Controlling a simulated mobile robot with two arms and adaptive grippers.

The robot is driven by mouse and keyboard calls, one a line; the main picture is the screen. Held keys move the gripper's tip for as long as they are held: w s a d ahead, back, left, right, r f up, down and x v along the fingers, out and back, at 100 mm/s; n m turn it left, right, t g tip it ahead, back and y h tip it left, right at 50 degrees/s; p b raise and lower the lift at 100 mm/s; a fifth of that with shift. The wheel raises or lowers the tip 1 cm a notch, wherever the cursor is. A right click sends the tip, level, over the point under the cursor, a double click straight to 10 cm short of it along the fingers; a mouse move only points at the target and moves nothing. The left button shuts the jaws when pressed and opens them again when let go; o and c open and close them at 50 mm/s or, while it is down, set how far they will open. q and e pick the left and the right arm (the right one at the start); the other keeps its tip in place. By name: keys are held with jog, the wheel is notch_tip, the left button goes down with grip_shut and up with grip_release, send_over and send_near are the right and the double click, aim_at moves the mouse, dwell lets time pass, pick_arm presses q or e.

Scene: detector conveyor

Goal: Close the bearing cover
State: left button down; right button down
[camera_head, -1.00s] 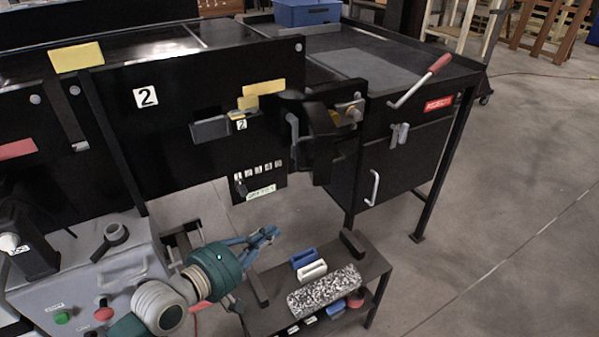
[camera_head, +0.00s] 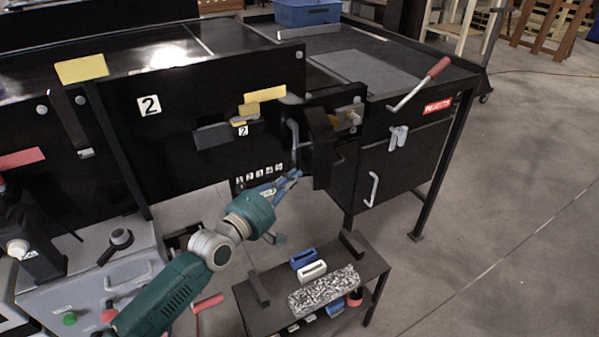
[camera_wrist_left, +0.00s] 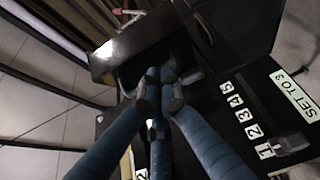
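The part I take for the bearing cover is a dark, blocky piece (camera_head: 322,148) standing out from the black panel, right of the number 2 plates. A grey curved handle (camera_head: 293,134) is at its left. My left gripper (camera_head: 294,177), with blue fingers, is just below the handle and left of the dark piece. In the left wrist view its fingers (camera_wrist_left: 160,88) point towards a dark block with a shiny face (camera_wrist_left: 135,45). Their tips look close together, and I cannot tell whether they touch or hold anything. My right gripper is not in view.
A numbered selector with a "SET TO 3" label (camera_wrist_left: 296,90) lies right of the fingers. A low shelf (camera_head: 262,312) with blue and white blocks and a speckled bar stands below. The rejects cabinet (camera_head: 402,165), with a red-gripped lever (camera_head: 420,83), is at the right.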

pick_arm(q)
jog(key=shift+w+d, duration=0.15)
jog(key=shift+d, duration=0.8)
